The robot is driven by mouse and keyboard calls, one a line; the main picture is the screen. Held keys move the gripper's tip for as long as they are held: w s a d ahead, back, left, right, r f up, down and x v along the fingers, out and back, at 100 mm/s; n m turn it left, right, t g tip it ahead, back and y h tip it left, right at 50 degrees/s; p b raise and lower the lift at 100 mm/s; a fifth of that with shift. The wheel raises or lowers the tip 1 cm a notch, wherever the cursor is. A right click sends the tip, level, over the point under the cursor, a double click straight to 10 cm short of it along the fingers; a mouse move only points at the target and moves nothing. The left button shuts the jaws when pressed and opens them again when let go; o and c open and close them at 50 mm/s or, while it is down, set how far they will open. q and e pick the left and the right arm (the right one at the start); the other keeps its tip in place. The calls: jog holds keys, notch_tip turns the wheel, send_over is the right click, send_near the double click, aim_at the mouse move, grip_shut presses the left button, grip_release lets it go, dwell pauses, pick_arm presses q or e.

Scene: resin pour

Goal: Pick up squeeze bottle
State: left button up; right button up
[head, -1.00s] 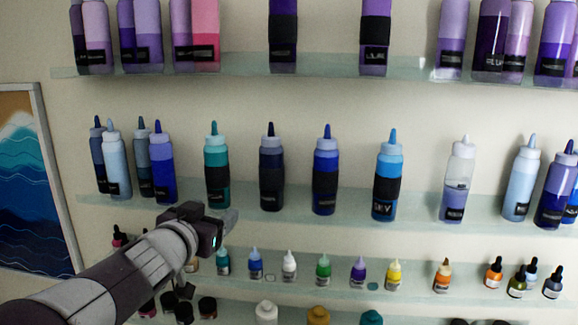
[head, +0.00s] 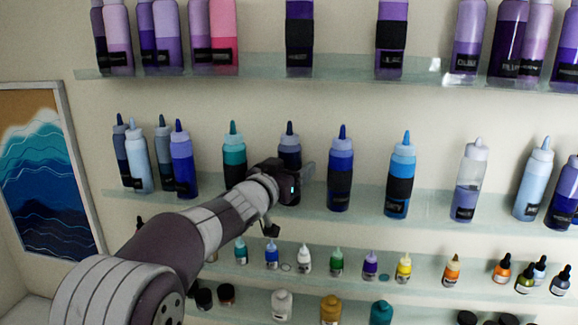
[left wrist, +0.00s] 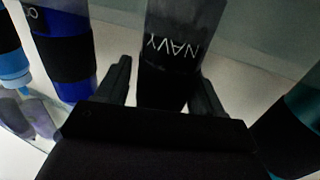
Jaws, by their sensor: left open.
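A dark navy squeeze bottle (head: 290,152) with a pointed dark tip stands upright on the middle glass shelf (head: 435,210). My left gripper (head: 298,180) is in front of its lower part and hides some of it. In the left wrist view, the bottle, labelled NAVY (left wrist: 172,45), appears between the two spread fingers of my left gripper (left wrist: 165,75). The fingers are open, one on each side of it; I cannot tell whether either touches it. My right gripper is not in view.
A teal bottle (head: 234,155) stands to the left and a blue bottle (head: 340,170) to the right, both close to the gripper. Small dropper bottles (head: 337,262) line the shelf below. The upper shelf (head: 345,64) holds purple bottles. A wave picture (head: 45,185) hangs at left.

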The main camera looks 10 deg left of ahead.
pick_arm(q)
jog(key=shift+w+f, duration=0.1)
jog(key=shift+w, duration=0.15)
jog(key=shift+a, duration=0.25)
jog(key=c, duration=0.8)
jog(key=shift+s, duration=0.1)
jog(key=shift+c, duration=0.4)
jog(key=shift+d, duration=0.15)
